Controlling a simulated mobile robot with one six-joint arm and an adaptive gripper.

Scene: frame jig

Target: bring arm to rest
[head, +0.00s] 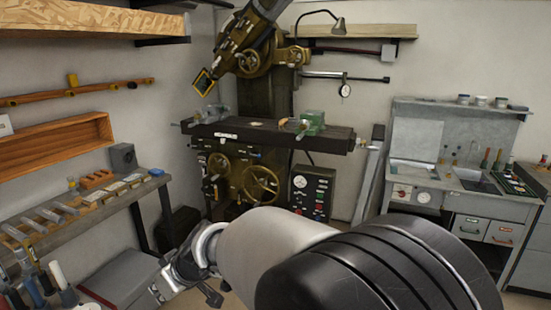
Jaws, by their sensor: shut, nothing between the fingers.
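My gripper (163,287) is at the lower left of centre in the head view, at the end of my pale grey arm. It is shut and empty, and points down and to the left. The fingertips are small and partly hard to make out here. My arm's large black joint and pale link fill the lower middle and hide the floor behind them.
A workbench (150,188) with several tools runs along the left, beside a grey box (118,278). A milling machine (262,140) stands behind my arm. A grey sink unit (455,198) stands at the right. Shelves (70,20) hang at the upper left.

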